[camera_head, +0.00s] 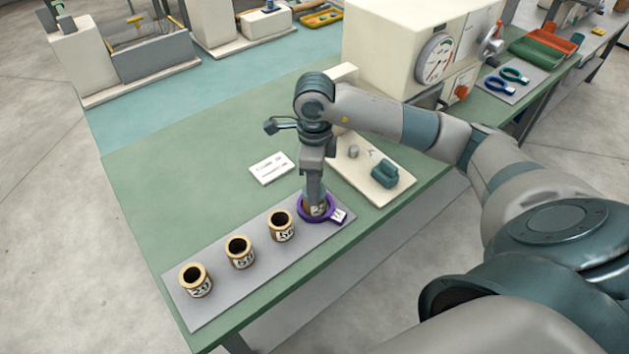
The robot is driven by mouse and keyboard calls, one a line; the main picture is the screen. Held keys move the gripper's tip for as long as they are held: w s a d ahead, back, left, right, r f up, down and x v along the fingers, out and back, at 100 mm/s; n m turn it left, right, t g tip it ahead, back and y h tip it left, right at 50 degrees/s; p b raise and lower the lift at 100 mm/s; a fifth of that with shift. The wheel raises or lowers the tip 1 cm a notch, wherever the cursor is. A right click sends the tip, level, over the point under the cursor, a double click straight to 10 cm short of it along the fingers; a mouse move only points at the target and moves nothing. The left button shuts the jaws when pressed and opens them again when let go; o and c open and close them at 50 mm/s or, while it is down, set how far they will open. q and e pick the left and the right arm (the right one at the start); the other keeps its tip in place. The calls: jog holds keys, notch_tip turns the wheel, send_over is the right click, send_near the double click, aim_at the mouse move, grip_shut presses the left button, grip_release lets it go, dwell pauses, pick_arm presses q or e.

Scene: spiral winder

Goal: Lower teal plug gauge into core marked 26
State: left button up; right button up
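My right gripper (315,188) comes in from the right and points straight down over the rightmost core (319,211). Its fingertips are at the core's mouth, and they hide the opening. I cannot tell whether they are shut or hold something. A purple ring with a white tag (339,216) sits around this core's upper part. The core's label is partly covered and seems to begin with a 2. A teal block-like piece (385,174), possibly the plug gauge, is on the cream board, apart from the gripper. My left gripper is not in view.
Three more cores stand on the grey strip (237,283): left (196,281), middle (239,252) and right (281,226). A white card (272,168) lies behind. The cream board (384,197) also bears a small grey cylinder (353,151). A machine with a dial (434,58) stands behind.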

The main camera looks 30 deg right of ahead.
jog(key=shift+f, duration=0.3)
jog(key=o, duration=1.1)
jog(key=shift+o, duration=0.2)
jog(key=shift+r, duration=0.15)
jog(key=shift+r+b, duration=0.45)
jog(key=shift+r, duration=0.15)
notch_tip(320, 180, up, 16)
jog(key=b, duration=0.2)
jog(key=shift+f, duration=0.1)
